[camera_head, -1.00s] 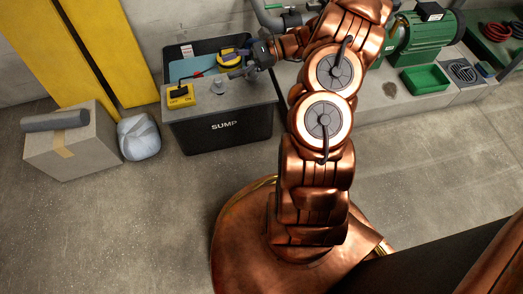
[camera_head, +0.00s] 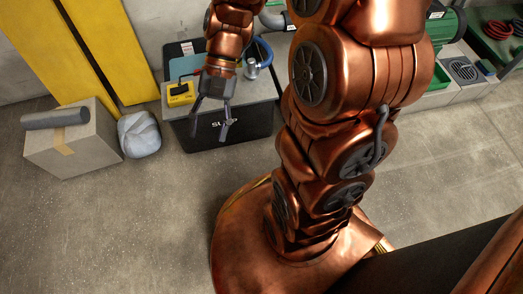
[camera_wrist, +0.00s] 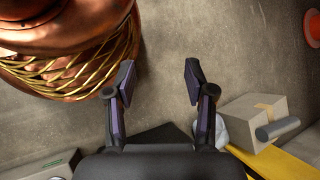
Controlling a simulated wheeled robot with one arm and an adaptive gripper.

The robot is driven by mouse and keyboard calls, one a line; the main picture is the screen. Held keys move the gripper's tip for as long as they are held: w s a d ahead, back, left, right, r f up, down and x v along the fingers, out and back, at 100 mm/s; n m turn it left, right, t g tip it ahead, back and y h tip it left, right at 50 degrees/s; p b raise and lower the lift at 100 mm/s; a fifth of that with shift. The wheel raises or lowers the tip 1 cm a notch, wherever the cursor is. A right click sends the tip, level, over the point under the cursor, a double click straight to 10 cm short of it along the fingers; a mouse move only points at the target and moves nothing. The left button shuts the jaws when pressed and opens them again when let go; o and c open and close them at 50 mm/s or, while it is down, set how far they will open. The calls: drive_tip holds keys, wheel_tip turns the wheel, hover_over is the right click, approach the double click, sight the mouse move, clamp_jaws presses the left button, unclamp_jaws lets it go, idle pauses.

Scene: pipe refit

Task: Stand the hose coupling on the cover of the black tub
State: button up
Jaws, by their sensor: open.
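The black tub (camera_head: 255,132) marked SUMP stands on the floor by the wall, with a grey cover (camera_head: 262,92) across its front top. A small silver fitting (camera_head: 251,70), seemingly the hose coupling, shows at the cover's back right beside a blue curved part. It looks upright, but its base is too small to judge. My gripper (camera_head: 210,131) is open and points down in front of the tub, hiding part of the cover. In the wrist view my gripper (camera_wrist: 158,78) has its fingers wide apart with only bare floor between them.
A yellow box (camera_head: 180,93) sits on the cover's left. A cardboard box (camera_head: 72,150) with a grey roll (camera_head: 55,119) and a pale bag (camera_head: 139,134) stand left of the tub. Floor in front is clear. An orange cone (camera_wrist: 312,28) shows in the wrist view.

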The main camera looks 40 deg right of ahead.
drive_tip(key=s+d+n+h, duration=0.2)
drive_tip(key=s+n+h, duration=0.1)
drive_tip(key=s, duration=0.3)
drive_tip(key=s+d+n+t+h, duration=0.1)
drive_tip(key=s+d+n+h, duration=0.2)
drive_tip(key=s, duration=0.3)
drive_tip(key=shift+r+h, duration=0.3)
drive_tip(key=shift+h, duration=0.2)
drive_tip(key=shift+s, duration=0.1)
wheel_tip(320, 180, up, 42)
drive_tip(key=t+p, duration=0.1)
drive_tip(key=p, duration=3.9)
drive_tip(key=shift+t, duration=0.4)
drive_tip(key=shift+d, duration=0.1)
